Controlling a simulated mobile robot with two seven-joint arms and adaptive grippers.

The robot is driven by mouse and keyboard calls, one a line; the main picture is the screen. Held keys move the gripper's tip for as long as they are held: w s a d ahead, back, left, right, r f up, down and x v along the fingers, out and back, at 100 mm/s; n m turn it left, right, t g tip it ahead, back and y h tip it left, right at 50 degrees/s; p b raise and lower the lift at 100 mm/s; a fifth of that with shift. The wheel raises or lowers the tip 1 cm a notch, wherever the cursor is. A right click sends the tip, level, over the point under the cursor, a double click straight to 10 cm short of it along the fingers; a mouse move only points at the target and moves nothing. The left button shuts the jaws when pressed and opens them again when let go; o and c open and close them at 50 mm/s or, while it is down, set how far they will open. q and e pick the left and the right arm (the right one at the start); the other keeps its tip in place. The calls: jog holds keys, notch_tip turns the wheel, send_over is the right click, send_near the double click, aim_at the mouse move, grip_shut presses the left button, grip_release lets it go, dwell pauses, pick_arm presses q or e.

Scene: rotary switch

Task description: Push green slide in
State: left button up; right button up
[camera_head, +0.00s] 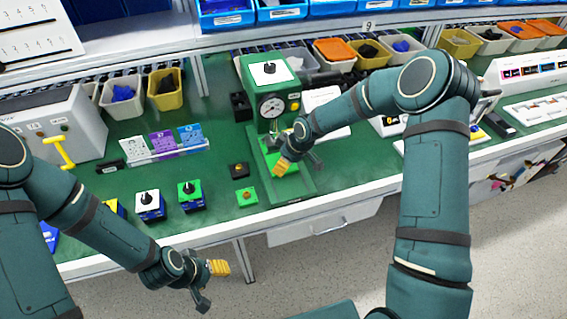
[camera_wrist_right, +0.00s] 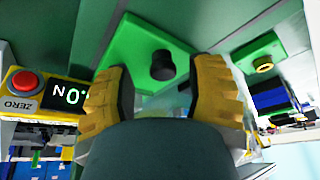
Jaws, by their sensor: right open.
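The green slide (camera_head: 291,169) lies low in the front of the green press-like device (camera_head: 251,72), which has a round gauge (camera_head: 271,106). My right gripper (camera_head: 299,164) is over the slide and hides part of it. In the right wrist view, a bright green plate (camera_wrist_right: 125,55) with a black knob (camera_wrist_right: 162,65) shows beyond the two yellow fingertips, which are apart with nothing between them. I cannot tell whether they touch the plate. My left gripper (camera_head: 211,283) hangs empty in front of the table edge, its fingers apart.
Two knob switches (camera_head: 150,205) (camera_head: 191,194) and a small green button box (camera_head: 246,196) stand left of the device. A grey box with a yellow handle (camera_head: 62,152) is at the left. A display with a red button (camera_wrist_right: 26,82) shows in the right wrist view.

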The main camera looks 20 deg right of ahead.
jog(key=v, duration=0.7)
dwell(0.4)
